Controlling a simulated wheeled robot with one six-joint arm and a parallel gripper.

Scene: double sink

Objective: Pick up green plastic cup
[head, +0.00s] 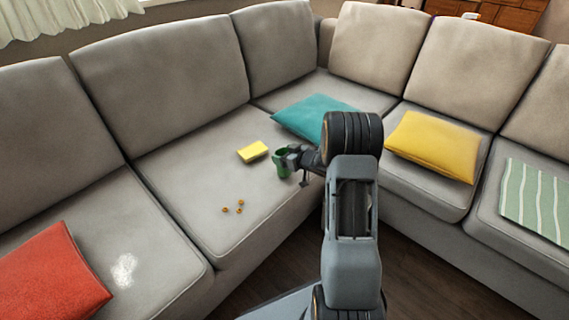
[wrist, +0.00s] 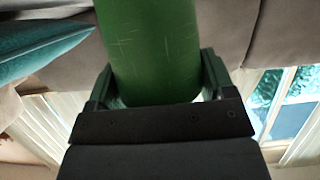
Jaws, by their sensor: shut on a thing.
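The green plastic cup (head: 282,163) is at my gripper (head: 293,158) in the head view, over the front part of the grey sofa seat. In the wrist view the green cup (wrist: 150,45) fills the upper middle, with light scratches on its side. My gripper (wrist: 160,88) has a finger on each side of the cup and is shut on it. The cup's far end is cut off by the top of the wrist view. I cannot tell whether the cup touches the seat.
A yellow sponge-like block (head: 252,151) lies on the seat left of the cup. Several small orange-brown bits (head: 240,204) lie nearer. Cushions are teal (head: 312,116), yellow (head: 432,146), red (head: 50,275) and green striped (head: 537,198). A white patch (head: 123,270) marks the left seat.

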